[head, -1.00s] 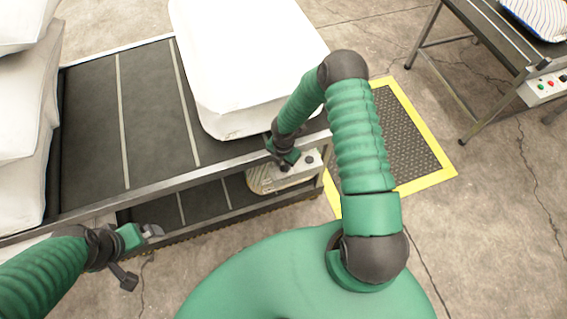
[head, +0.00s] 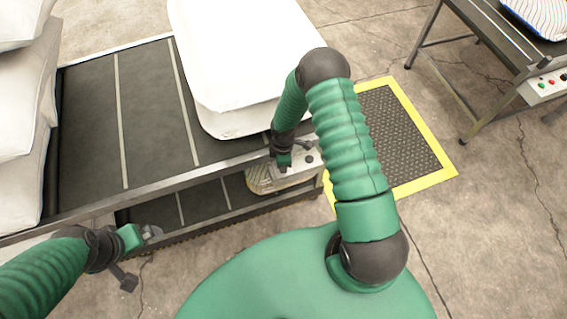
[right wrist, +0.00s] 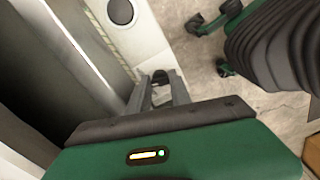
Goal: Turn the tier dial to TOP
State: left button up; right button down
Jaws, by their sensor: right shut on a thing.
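The pale control box (head: 301,168) is on the front side of the rack, below the upper deck edge. My right gripper (head: 284,166) is at the box, pointing down, and shut on the dark tier dial. In the right wrist view the fingers (right wrist: 158,92) straddle the dial (right wrist: 160,77) over the white panel (right wrist: 140,40). The dial's markings and pointer are hidden or too small to read. A separate dark round knob (right wrist: 120,12) sits farther along the panel. My left gripper (head: 152,232) hangs by the rack's front left, apart from the box; its jaw opening is unclear.
A large white pillow (head: 245,60) lies on the upper deck (head: 150,110) of the rack. White pillows (head: 25,110) are stacked at the left. A yellow-edged mat (head: 410,135) lies on the floor to the right. Another table (head: 490,40) with a button box stands at upper right.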

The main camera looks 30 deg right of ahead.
jog(key=m, duration=0.4)
jog(key=shift+w+a+r+m, duration=0.1)
jog(key=shift+w+m, duration=0.15)
jog(key=shift+m, duration=0.15)
jog(key=shift+w, duration=0.1)
jog(key=c, duration=1.6)
grip_release()
jog(key=shift+o, duration=0.7)
notch_tip(320, 180, up, 17)
